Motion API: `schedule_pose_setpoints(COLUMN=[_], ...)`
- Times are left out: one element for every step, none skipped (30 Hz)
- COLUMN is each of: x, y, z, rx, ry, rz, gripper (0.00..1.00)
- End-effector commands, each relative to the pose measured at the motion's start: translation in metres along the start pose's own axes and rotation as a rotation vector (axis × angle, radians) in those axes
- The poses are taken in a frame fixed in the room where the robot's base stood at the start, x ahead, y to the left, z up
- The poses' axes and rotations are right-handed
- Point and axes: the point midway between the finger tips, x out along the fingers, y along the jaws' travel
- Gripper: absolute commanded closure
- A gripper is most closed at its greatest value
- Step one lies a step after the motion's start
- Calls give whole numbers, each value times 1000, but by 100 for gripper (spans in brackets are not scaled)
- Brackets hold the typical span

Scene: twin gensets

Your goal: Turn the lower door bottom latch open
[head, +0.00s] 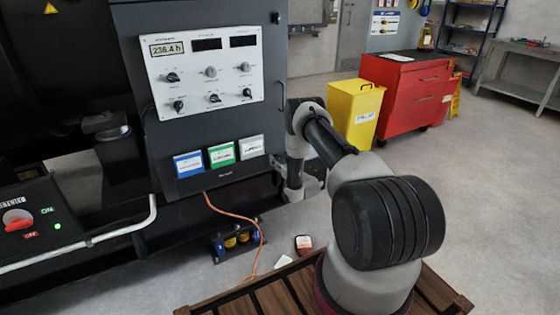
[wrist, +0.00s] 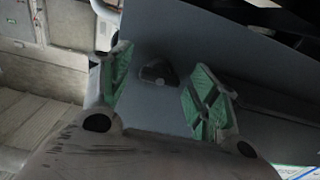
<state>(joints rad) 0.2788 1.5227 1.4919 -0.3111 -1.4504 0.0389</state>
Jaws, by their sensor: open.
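In the wrist view, a small dark latch (wrist: 158,72) stands out from a flat blue-grey panel (wrist: 170,30). My gripper (wrist: 163,62) is open, with a green-padded finger on each side of the latch. The latch shows in the gap, apart from both pads; how far it lies beyond the fingertips is hard to tell. In the head view, my arm reaches to the right side of the dark control cabinet (head: 150,100). The latch is hidden there, and my fingers cannot be made out.
The cabinet front carries a white control panel (head: 205,70) and three label cards (head: 221,155). An orange cable (head: 235,215) hangs down to the floor. A yellow bin (head: 354,112) and a red tool cabinet (head: 405,90) stand behind my arm. The floor at right is clear.

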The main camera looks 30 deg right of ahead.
Motion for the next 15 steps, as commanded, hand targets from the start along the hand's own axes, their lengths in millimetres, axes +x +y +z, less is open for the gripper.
schedule_pose_setpoints(x=[0, 0, 0, 0, 0, 0, 0, 0, 0, 0, 0, 0, 0, 0, 0], y=[0, 0, 0, 0, 0, 0, 0, 0, 0, 0, 0, 0, 0, 0, 0], z=[0, 0, 0, 0, 0, 0, 0, 0, 0, 0, 0, 0, 0, 0, 0], rx=[0, 0, 0, 0, 0, 0, 0, 0, 0, 0, 0, 0, 0, 0, 0], ry=[0, 0, 0, 0, 0, 0, 0, 0, 0, 0, -1, -1, -1, -1, -1], rz=[0, 0, 0, 0, 0, 0, 0, 0, 0, 0, 0, 0, 0, 0, 0], gripper=[39, 41, 48, 54, 59, 67, 72, 78, 85, 90, 96, 100, 100, 100, 100])
